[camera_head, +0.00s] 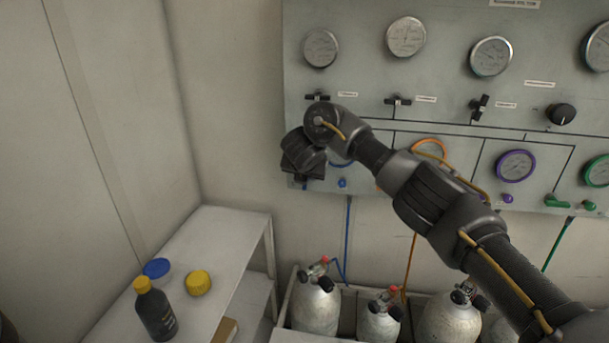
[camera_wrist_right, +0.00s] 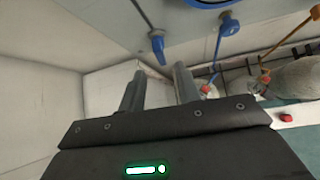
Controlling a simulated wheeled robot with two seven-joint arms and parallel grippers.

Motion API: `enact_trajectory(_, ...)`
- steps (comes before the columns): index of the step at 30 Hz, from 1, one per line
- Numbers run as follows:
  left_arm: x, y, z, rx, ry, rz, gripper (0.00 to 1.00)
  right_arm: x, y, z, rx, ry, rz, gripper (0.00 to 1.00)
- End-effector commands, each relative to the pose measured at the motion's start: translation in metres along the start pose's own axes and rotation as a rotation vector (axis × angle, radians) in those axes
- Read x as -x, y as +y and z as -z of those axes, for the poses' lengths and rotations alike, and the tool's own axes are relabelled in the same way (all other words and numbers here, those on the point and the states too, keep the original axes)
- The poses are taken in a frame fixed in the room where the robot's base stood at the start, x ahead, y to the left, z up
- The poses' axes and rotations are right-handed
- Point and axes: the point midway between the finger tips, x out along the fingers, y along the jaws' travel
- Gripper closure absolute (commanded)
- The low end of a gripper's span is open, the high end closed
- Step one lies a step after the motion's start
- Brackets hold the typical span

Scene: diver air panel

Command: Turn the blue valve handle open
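The blue valve handle (camera_wrist_right: 157,46) shows in the right wrist view as a tapered blue lever on the grey panel. In the head view it is hidden behind my right gripper and wrist. My right gripper (camera_wrist_right: 159,72) is open, with its two dark fingers apart and nothing held between them. The handle's tip appears in line with the gap between the fingertips; I cannot tell whether it is inside the gap. In the head view the right gripper (camera_head: 302,172) is at the panel's lower left corner. My left gripper is not in view.
The grey panel (camera_head: 365,80) carries gauges, black valves and a blue knob (camera_head: 342,183), which also shows in the right wrist view (camera_wrist_right: 228,24). Gas cylinders (camera_head: 316,303) stand below. A white bench (camera_head: 235,222) at left holds a dark bottle (camera_head: 155,312) and a yellow lid (camera_head: 198,283).

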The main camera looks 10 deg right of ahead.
Motion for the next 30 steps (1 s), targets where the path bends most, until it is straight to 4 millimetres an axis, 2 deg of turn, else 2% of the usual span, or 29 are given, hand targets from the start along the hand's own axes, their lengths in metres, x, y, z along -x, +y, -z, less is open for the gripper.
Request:
enact_trajectory(3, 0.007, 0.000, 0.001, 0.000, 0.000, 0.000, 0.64, 0.018, 0.001, -0.003, 0.002, -0.002, -0.002, 0.67)
enact_trajectory(7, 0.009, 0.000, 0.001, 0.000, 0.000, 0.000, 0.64, 0.027, 0.000, -0.002, 0.001, -0.002, 0.000, 0.67)
enact_trajectory(17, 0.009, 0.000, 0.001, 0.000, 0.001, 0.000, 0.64, 0.028, 0.000, -0.001, -0.001, -0.001, 0.001, 0.67)
enact_trajectory(20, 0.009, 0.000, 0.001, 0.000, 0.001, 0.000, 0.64, 0.024, 0.002, 0.007, -0.009, 0.007, -0.008, 0.67)
enact_trajectory(23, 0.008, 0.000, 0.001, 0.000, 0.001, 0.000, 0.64, 0.010, 0.010, 0.037, -0.052, 0.038, -0.049, 0.67)
enact_trajectory(26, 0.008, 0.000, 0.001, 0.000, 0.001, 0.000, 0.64, -0.009, 0.024, 0.092, -0.160, 0.099, -0.121, 0.67)
enact_trajectory(30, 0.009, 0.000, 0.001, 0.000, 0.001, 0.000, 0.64, -0.023, 0.034, 0.180, -0.419, 0.209, -0.215, 0.67)
